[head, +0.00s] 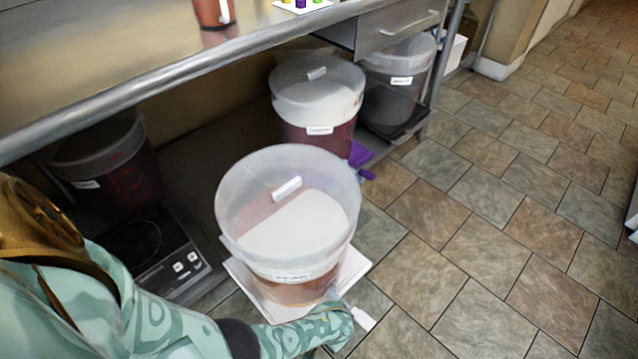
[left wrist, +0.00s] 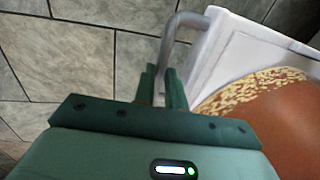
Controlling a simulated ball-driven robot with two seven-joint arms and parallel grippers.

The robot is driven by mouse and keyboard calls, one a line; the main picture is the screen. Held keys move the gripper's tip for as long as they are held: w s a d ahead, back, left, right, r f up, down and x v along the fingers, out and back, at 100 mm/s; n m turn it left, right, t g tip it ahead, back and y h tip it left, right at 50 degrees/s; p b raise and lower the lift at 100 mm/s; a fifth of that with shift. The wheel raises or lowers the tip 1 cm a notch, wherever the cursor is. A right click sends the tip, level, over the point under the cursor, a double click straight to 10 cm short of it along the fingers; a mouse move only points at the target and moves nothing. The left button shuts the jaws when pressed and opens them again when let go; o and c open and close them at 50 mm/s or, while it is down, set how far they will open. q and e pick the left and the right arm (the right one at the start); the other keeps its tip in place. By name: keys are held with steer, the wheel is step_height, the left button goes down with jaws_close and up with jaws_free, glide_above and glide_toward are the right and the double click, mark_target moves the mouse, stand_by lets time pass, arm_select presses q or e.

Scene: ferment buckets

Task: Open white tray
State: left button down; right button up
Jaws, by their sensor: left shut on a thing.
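The white tray (head: 268,308) is out in front of the steel table, low over the tiled floor, with a large translucent bucket (head: 285,215) on it. The bucket has a white-handled lid and reddish-brown contents. My left gripper (head: 343,312) is at the tray's near right corner in the head view. In the left wrist view, its green fingers (left wrist: 164,84) are shut on a grey bar handle (left wrist: 186,22) at the edge of the white tray (left wrist: 232,45). Part of the bucket (left wrist: 268,108) shows to the right there. My right gripper is not in view.
A second bucket (head: 318,100) stands behind, with a purple item (head: 358,155) beside it. More buckets stand under the table (head: 100,45) at left (head: 108,170) and right (head: 392,90). A hot plate (head: 150,240) lies left. Tiled floor (head: 470,240) is clear at right.

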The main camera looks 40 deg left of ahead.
arm_select(q)
steer(key=shift+s+d, duration=0.1)
steer(key=shift+d, duration=0.3)
steer(key=c, duration=1.5)
jaws_free()
steer(key=shift+o, duration=0.2)
